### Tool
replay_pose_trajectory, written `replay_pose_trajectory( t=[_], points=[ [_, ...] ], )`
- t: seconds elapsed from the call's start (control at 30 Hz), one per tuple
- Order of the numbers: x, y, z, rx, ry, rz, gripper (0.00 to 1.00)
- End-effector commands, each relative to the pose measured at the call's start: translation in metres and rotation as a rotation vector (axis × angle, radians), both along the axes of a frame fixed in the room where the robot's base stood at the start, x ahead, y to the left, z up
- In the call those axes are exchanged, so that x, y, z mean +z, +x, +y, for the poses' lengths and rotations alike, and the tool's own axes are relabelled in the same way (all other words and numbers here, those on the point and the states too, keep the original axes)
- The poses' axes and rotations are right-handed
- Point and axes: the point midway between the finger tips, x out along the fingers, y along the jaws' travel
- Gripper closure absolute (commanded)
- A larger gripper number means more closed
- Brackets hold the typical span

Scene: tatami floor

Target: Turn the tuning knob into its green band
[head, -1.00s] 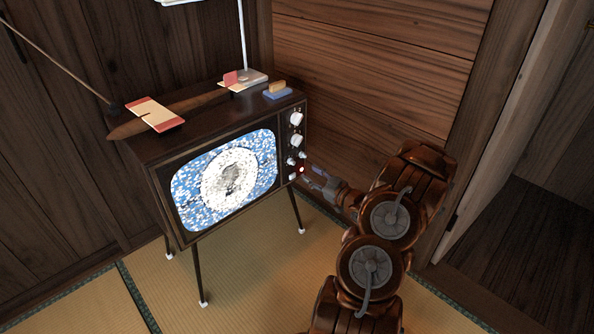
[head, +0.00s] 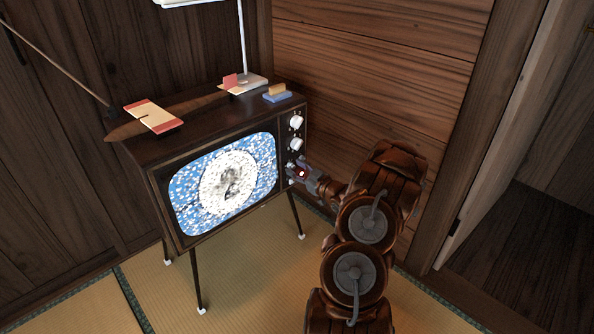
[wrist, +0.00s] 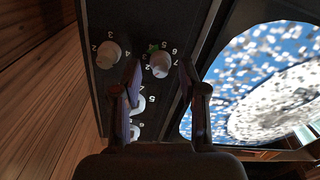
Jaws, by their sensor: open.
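A small pale knob (wrist: 158,65) with a green band (wrist: 153,47) and numbers at its edge is on the television's dark control panel in the wrist view. My gripper (wrist: 160,72) is open, its two fingers on either side of this knob. Whether they touch it, I cannot tell. The knob's pointer is too small to read. In the head view my gripper (head: 299,171) is at the lower part of the panel and hides the small knobs there.
The television (head: 160,205) stands on thin legs, its screen (head: 225,178) showing static. Two larger white knobs (head: 296,122) sit higher on the panel. Another small knob (wrist: 108,55) is left of the fingers in the wrist view. A wooden wall (head: 370,70) is close behind.

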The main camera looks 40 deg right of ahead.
Motion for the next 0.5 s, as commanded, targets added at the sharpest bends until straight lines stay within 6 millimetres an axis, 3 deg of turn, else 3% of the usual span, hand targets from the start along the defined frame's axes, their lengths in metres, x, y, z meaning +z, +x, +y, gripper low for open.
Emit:
replay_pose_trajectory(
  t=[0.13,0.5],
  points=[
    [0.0,-0.0001,0.0001,0.0,0.0,0.0,0.58],
    [-0.0001,-0.0002,0.0001,0.0,0.0,0.0,0.96]
  ],
)
